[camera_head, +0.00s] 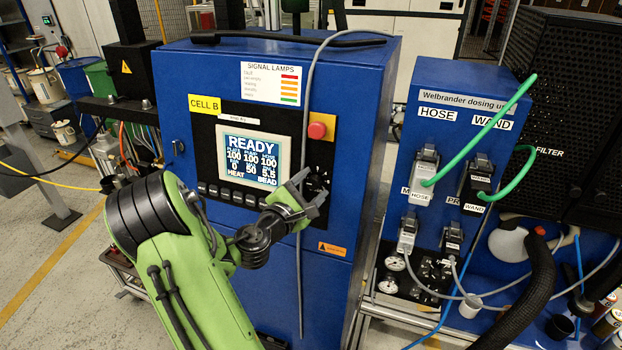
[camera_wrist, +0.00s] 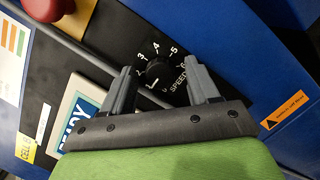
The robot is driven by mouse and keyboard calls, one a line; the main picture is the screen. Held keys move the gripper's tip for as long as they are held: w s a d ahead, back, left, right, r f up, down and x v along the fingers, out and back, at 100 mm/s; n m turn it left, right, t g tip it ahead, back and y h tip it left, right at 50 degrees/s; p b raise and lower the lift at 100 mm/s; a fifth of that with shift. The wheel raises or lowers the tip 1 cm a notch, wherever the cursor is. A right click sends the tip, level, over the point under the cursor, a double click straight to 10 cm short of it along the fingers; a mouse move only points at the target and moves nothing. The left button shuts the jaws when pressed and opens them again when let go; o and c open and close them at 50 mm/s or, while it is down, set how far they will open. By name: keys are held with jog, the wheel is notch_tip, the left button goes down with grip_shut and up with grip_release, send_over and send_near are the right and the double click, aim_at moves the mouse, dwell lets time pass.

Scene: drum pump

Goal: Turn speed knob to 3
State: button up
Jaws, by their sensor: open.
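The speed knob (camera_wrist: 159,73) is a round black dial on a black panel, ringed by white numerals with the word SPEED beside it. The numerals 3, 4 and 5 read clearly on its far side. I cannot make out for certain which numeral its pointer faces. My gripper (camera_wrist: 163,70) is open, with one grey finger on each side of the knob and visible gaps between. In the head view my gripper (camera_head: 312,186) is at the right part of the control panel and its fingers partly hide the dial.
The display (camera_head: 253,158) reads READY, with a row of buttons (camera_head: 235,195) below. A red emergency button (camera_head: 317,130) sits above the knob. A grey cable (camera_head: 303,100) hangs down the cabinet front near my gripper. The dosing unit (camera_head: 455,95) with hoses stands right.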

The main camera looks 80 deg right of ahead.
jog(key=shift+d, duration=0.2)
jog(key=c, duration=1)
